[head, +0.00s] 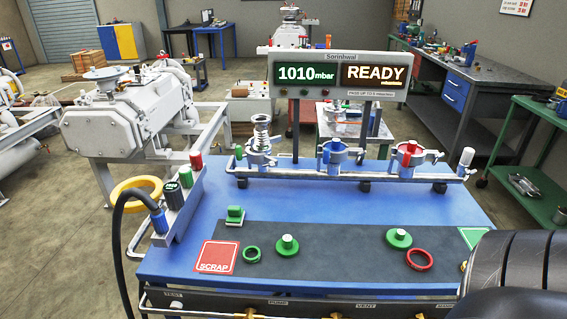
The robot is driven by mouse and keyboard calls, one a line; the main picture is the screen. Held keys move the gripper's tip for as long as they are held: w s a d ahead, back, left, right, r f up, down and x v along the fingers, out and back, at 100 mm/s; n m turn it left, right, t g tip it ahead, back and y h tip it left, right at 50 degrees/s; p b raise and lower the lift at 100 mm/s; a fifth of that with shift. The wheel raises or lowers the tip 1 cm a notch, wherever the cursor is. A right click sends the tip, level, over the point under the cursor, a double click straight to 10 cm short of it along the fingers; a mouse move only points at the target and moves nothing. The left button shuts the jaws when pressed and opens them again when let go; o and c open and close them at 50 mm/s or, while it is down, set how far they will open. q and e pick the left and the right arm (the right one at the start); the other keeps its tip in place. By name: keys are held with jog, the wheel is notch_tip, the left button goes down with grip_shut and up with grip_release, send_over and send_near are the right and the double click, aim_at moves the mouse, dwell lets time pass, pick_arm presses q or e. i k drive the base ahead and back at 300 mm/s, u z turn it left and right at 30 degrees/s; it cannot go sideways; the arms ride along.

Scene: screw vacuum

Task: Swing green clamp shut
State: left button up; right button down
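A metal rail stands across the back of the blue table and bears three clamp fittings. The left fitting (262,152) carries an upright spring-like metal piece. A green-tipped post (239,153) stands at its left; it may belong to the green clamp, but I cannot tell. The middle fitting (333,152) is blue and the right one (408,149) is red. Whether each clamp is open or shut is too small to tell. Neither of my grippers is in view. A dark rounded part, probably my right arm, fills the lower right corner.
A dark mat (340,236) holds a green ring (252,254), two green discs (288,246) (399,239), a red ring (419,260) and a red scrap square (217,257). A display (341,75) reads READY. A hose plug (158,221) and capped holder (180,212) stand left.

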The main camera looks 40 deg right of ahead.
aim_at(252, 158)
jog(key=z, duration=1.1)
jog(key=k, duration=0.4)
jog(key=u, duration=1.75)
jog(key=i, duration=0.15)
jog(key=z, duration=1.35)
